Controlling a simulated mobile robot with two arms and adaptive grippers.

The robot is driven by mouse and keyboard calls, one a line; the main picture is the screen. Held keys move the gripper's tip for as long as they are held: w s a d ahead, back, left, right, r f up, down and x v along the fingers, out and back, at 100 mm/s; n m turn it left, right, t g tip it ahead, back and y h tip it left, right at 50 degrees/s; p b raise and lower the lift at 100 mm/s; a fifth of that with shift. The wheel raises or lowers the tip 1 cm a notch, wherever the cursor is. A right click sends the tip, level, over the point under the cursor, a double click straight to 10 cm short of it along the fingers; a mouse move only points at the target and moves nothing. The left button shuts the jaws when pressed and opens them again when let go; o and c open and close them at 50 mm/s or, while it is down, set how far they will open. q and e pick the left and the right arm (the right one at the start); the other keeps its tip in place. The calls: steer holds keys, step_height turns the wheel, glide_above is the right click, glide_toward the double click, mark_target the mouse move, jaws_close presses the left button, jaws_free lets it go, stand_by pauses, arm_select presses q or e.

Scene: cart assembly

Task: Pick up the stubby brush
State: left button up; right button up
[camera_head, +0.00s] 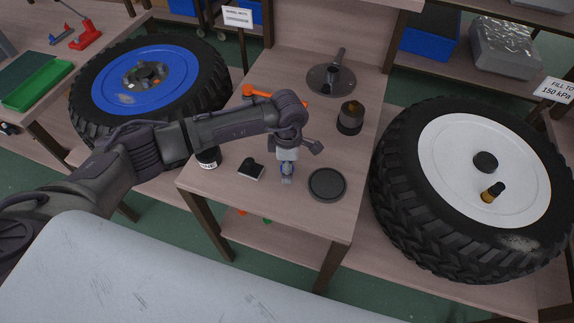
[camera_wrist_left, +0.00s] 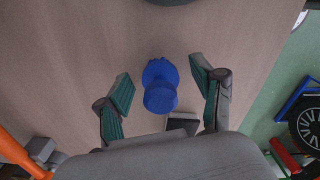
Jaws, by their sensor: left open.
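A short blue object, which I take to be the stubby brush (camera_head: 287,171), stands on the wooden table below my left gripper (camera_head: 288,160). In the left wrist view the blue brush (camera_wrist_left: 160,88) is seen from above, with a rounded knob-like top. My left gripper (camera_wrist_left: 160,98) is open there, with one green-padded finger on each side of the brush and visible gaps to both. The bottom of the brush is hard to make out. My right gripper is in neither view.
Near the brush are a black disc (camera_head: 327,184), a small black block (camera_head: 250,170), a dark can (camera_head: 207,158) and an amber-black jar (camera_head: 350,117). A flanged metal part (camera_head: 331,79) and an orange tool (camera_head: 262,92) lie behind. Wheels (camera_head: 150,78) (camera_head: 475,175) flank the table.

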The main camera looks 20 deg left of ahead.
arm_select(q)
steer(key=c, duration=1.2)
steer(key=shift+c, duration=0.2)
steer(key=shift+w+r, duration=0.1)
steer(key=shift+r, duration=0.4)
steer(key=r+b, duration=0.1)
steer(key=d+r, duration=0.1)
steer(key=r, duration=0.1)
steer(key=shift+s+r+b, duration=0.2)
steer(key=shift+r+b, duration=0.1)
steer(key=shift+b, duration=0.05)
steer(key=s+d+r+b, duration=0.2)
steer(key=d+r, duration=0.4)
steer(key=d, duration=0.4)
steer(key=shift+s+r, duration=0.25)
steer(key=shift+s, duration=0.45)
